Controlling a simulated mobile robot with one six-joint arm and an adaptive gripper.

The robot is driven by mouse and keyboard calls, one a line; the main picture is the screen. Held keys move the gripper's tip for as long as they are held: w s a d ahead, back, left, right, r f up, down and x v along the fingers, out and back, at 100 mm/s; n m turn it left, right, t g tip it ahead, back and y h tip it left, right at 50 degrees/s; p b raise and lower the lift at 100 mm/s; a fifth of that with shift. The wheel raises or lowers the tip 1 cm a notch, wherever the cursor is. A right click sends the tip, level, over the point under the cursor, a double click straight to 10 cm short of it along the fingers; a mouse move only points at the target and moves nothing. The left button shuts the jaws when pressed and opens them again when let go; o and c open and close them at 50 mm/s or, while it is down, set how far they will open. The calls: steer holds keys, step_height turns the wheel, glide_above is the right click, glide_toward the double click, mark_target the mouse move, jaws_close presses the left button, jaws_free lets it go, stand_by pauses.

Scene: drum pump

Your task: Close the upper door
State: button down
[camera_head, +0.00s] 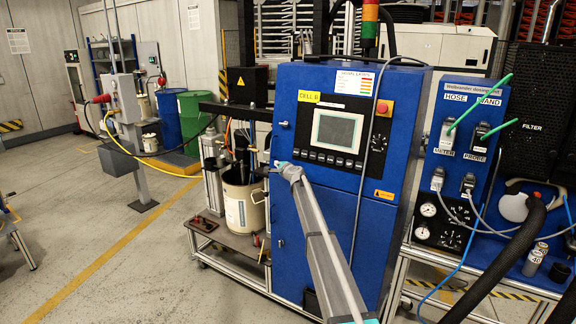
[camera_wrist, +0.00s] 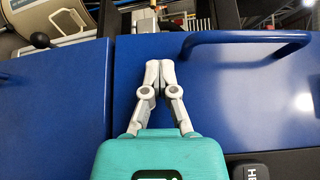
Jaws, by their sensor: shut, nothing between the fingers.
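The blue cabinet (camera_head: 290,228) stands in the middle of the head view. Its upper door (camera_head: 310,88) carries a screen, a row of buttons and a red button. This door looks flush or nearly so; a small gap cannot be told. My gripper (camera_head: 281,166) is at the left edge of the cabinet front, below the screen, with my arm crossing the lower front. In the wrist view my gripper (camera_wrist: 165,65) is shut and empty, its fingertips over a blue panel (camera_wrist: 225,110) near that panel's edge. Whether they touch it is unclear.
The wrist view shows a blue bar handle (camera_wrist: 245,42) and a second blue panel (camera_wrist: 50,105) beyond a dark seam. In the head view a bucket (camera_head: 243,205) stands left of the cabinet, and hoses (camera_head: 505,255) hang at right.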

steer(key=shift+w+a+f, duration=0.1)
steer(key=shift+w+a, duration=0.05)
steer(key=shift+w, duration=0.5)
steer(key=shift+d, duration=0.25)
steer(key=shift+s+a, duration=0.4)
steer(key=shift+s, duration=0.15)
steer(key=s+a+r+p, duration=0.2)
steer(key=s+a+p, duration=0.1)
steer(key=s+a, duration=0.5)
steer(key=s, duration=0.2)
steer(key=shift+s+a+r, duration=0.15)
steer(key=shift+s+r, duration=0.1)
steer(key=shift+s, duration=0.1)
steer(key=shift+s, duration=0.1)
